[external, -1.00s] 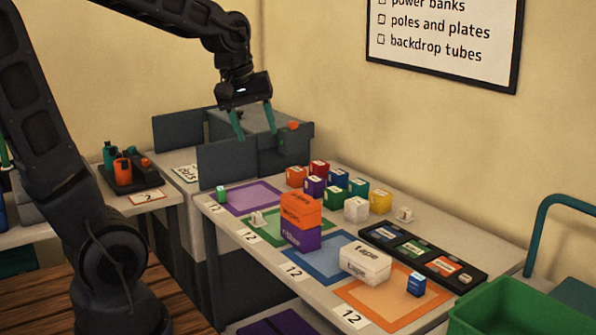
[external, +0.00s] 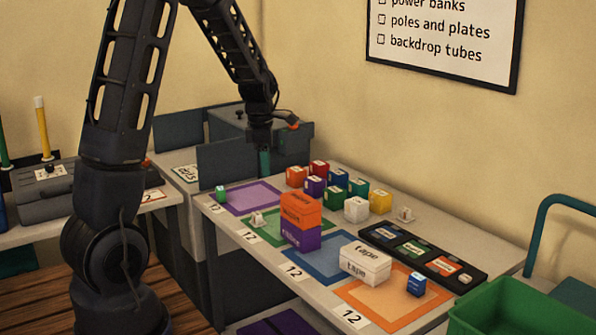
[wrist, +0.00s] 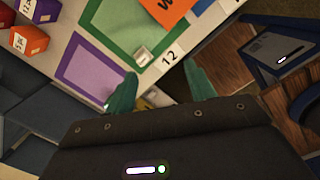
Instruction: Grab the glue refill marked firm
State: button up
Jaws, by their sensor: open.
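I cannot read the word "firm" on anything, so I cannot tell which item is the glue refill. A black tray (external: 376,229) at the table's right holds small blue, green and orange labelled pieces. Several small labelled cubes, including an orange one (external: 296,177), a white one (external: 356,209) and a yellow one (external: 380,201), stand along the back. My gripper (wrist: 160,92) is open and empty, its teal fingers apart. In the external view it hangs beyond the purple mat (external: 239,204), at the table's far left end. One finger is hidden there.
Orange-over-purple boxes (external: 300,223) and stacked white tape boxes (external: 365,262) stand on the table. A small blue box (external: 416,284) sits on the orange mat (external: 400,310). A green crate (external: 520,318) is at front right. Grey panels (external: 226,165) stand close to my gripper.

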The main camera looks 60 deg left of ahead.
aim_at(257, 213)
jog(key=shift+w+a+f+n+g, duration=0.15)
jog(key=shift+a+f+n, duration=0.95)
jog(key=shift+f, duration=2.1)
jog(key=shift+w+a+f+n+g, duration=0.15)
jog(key=shift+a+f+n, duration=0.95)
jog(key=shift+f, duration=2.05)
jog(key=shift+w+a+f+n+g, duration=0.15)
jog(key=shift+a+f+n, duration=0.9)
jog(key=shift+f, duration=2.15)
jog(key=shift+a+m, duration=0.3)
jog(key=shift+m, duration=0.05)
jog(key=c, duration=0.8)
jog(key=shift+r, duration=0.1)
